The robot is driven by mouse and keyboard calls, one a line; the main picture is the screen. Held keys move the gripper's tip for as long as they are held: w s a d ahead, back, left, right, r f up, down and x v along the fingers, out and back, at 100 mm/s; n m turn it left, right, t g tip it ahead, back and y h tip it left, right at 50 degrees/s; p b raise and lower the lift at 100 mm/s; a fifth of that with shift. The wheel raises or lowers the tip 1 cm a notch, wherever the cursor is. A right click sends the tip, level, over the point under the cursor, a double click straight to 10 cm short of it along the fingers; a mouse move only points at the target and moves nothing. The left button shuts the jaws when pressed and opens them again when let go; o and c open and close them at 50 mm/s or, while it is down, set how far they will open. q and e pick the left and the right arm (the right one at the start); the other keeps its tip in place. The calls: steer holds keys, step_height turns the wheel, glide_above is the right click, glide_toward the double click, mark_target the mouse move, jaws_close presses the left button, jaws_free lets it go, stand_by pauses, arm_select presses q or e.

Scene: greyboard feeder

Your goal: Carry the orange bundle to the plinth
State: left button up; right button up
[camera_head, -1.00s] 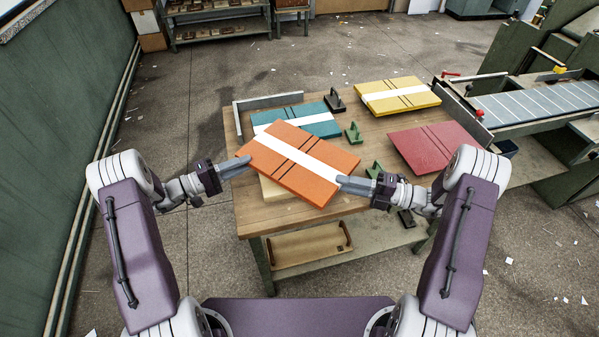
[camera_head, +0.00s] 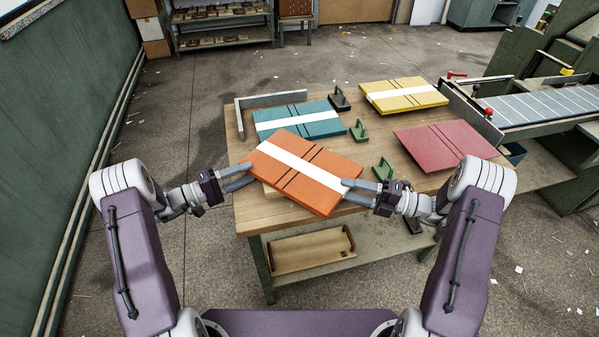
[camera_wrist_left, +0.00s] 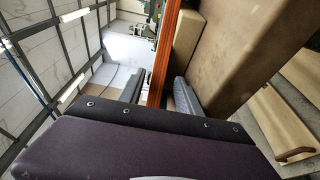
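The orange bundle (camera_head: 325,178), with a white band and dark straps, lies flat over a low pale block (camera_head: 268,188), apparently the plinth, mostly hidden beneath it. In the left wrist view the bundle's edge (camera_wrist_left: 163,60) shows against the brown block (camera_wrist_left: 188,40). My left gripper (camera_head: 237,176) is open at the bundle's left corner; its fingers (camera_wrist_left: 160,92) stand either side of the edge with gaps. My right gripper (camera_head: 356,190) is open at the bundle's right edge, its two fingers spread.
On the wooden table (camera_head: 245,217) lie a teal bundle (camera_head: 325,124), a yellow bundle (camera_head: 425,98) and a red board (camera_head: 450,155). A metal rail (camera_head: 270,98) edges the back left. A roller conveyor (camera_head: 540,105) is at right.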

arm_select(q)
steer(key=shift+d+f, duration=0.1)
steer(key=shift+f, duration=0.2)
arm_select(e)
steer(key=shift+s+a+f, duration=0.15)
steer(key=shift+s+f, duration=0.1)
steer(key=shift+f, duration=0.35)
steer(key=shift+s+a+f, duration=0.15)
steer(key=shift+s+f, duration=0.05)
steer(key=shift+f, duration=0.35)
steer(key=shift+s+d+r, duration=0.1)
steer(key=shift+d+r, duration=0.05)
steer(key=shift+d, duration=0.45)
steer(key=shift+s+d+r, duration=0.1)
steer(key=shift+d+r, duration=0.05)
steer(key=shift+d, duration=0.45)
arm_select(q)
steer(key=v, duration=0.8)
steer(key=shift+r, duration=0.25)
arm_select(e)
steer(key=s+d+r, duration=0.1)
steer(key=d, duration=0.5)
steer(key=shift+r, duration=0.25)
steer(key=shift+a, duration=0.1)
